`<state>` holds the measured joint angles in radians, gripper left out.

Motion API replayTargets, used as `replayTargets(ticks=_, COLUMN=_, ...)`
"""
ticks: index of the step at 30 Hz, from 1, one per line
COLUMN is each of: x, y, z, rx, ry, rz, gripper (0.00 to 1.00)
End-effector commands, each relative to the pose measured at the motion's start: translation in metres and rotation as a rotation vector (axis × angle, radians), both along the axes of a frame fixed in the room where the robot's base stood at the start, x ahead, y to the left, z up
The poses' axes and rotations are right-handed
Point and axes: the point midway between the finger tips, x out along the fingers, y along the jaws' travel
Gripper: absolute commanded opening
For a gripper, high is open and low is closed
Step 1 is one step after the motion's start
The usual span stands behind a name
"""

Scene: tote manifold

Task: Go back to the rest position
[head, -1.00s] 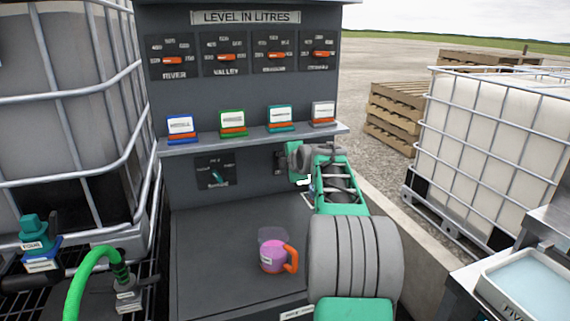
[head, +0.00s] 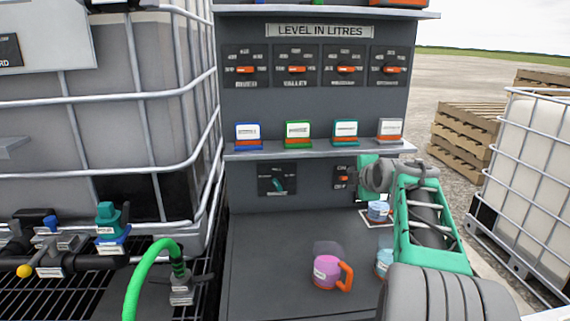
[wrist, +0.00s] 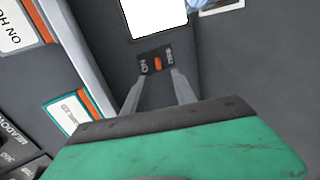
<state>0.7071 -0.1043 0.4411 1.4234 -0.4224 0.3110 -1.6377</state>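My gripper (wrist: 158,90) shows in the wrist view with its two grey fingers apart and nothing held between them. Just beyond the fingertips is a small dark switch plate (wrist: 156,62) with an orange toggle. In the head view my green and grey arm reaches in from the lower right to the console. Its end is beside the on/off switch plate (head: 343,178), and the fingers are mostly hidden there.
The grey console (head: 400,95) has a row of dials and a shelf (head: 320,150) with coloured labelled blocks. A pink jug (head: 326,272) stands on its worktop, with bluish containers (head: 378,210) close to my arm. Caged tanks (head: 130,130) flank it; a green hose (head: 150,270) is left.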

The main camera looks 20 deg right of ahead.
Motion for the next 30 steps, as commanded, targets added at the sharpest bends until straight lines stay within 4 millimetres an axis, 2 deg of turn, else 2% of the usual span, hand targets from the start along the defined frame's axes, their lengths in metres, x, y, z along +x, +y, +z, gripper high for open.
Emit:
replayTargets(ticks=2, x=-0.002, y=0.027, z=0.006, rx=0.076, ry=0.020, rz=-0.011, gripper=0.33)
replayTargets(ticks=4, x=-0.011, y=0.069, z=0.007, rx=0.213, ry=0.063, rz=-0.053, gripper=0.33)
replayTargets(ticks=7, x=-0.044, y=0.147, z=0.001, rx=0.466, ry=0.166, rz=-0.171, gripper=0.33)
replayTargets(ticks=9, x=-0.080, y=0.198, z=-0.008, rx=0.635, ry=0.249, rz=-0.292, gripper=0.33)
replayTargets(ticks=11, x=-0.117, y=0.235, z=-0.017, rx=0.760, ry=0.321, rz=-0.416, gripper=0.33)
replayTargets(ticks=12, x=-0.143, y=0.256, z=-0.024, rx=0.831, ry=0.364, rz=-0.506, gripper=0.33)
replayTargets(ticks=15, x=-0.206, y=0.293, z=-0.041, rx=0.955, ry=0.447, rz=-0.729, gripper=0.33)
replayTargets(ticks=18, x=-0.251, y=0.310, z=-0.056, rx=1.017, ry=0.487, rz=-0.898, gripper=0.33)
replayTargets(ticks=21, x=-0.272, y=0.315, z=-0.066, rx=1.040, ry=0.498, rz=-0.984, gripper=0.33)
replayTargets(ticks=30, x=-0.274, y=0.314, z=-0.070, rx=1.045, ry=0.499, rz=-0.999, gripper=0.33)
